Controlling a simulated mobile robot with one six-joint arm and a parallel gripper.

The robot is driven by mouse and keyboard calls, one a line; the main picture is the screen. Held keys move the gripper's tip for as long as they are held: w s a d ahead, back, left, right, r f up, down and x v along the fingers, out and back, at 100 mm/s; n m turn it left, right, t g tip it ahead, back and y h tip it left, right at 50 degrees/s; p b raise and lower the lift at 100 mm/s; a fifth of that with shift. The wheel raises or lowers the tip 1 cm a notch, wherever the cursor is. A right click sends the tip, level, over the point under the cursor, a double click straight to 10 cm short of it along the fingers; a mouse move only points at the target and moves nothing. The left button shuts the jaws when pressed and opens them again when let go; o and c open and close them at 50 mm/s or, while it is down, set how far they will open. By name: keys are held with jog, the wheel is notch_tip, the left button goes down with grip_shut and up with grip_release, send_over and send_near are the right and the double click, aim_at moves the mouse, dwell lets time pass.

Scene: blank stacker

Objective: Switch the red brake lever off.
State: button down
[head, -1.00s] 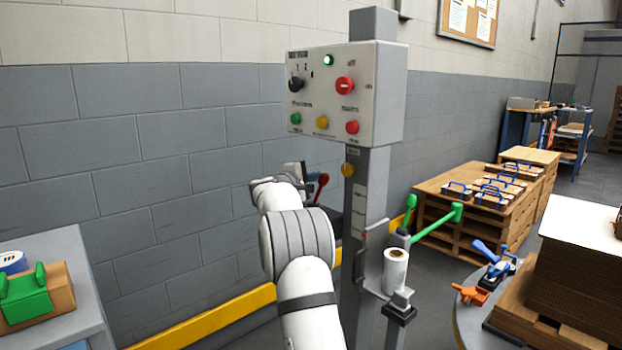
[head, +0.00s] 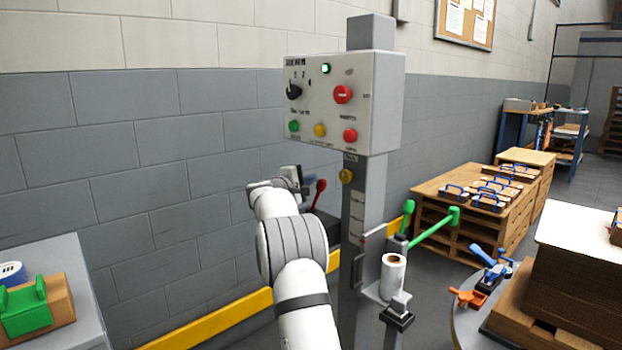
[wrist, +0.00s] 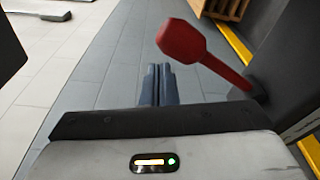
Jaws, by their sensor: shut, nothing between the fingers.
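The red brake lever (head: 319,190) stands up and tilts a little from a dark box beside the control post. Its knob and shaft show large in the wrist view (wrist: 184,42), running down right to a dark mount. My gripper (wrist: 158,84) is shut and empty. In the wrist view its fingertips are just left of and below the lever's knob, and a gap shows between them. In the head view my white arm reaches up toward the lever from the left, and the fingertips are hard to make out.
A grey post carries a control box (head: 343,100) with several buttons and a black knob. Green levers (head: 433,228) and a paper roll (head: 393,273) are to its right. A yellow rail (head: 208,318) runs along the wall. A grey table (head: 75,285) stands at left.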

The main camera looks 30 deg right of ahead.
jog(key=w+p+v, duration=0.2)
jog(key=v, duration=0.7)
jog(key=shift+s+a, duration=0.2)
jog(key=shift+a, duration=0.5)
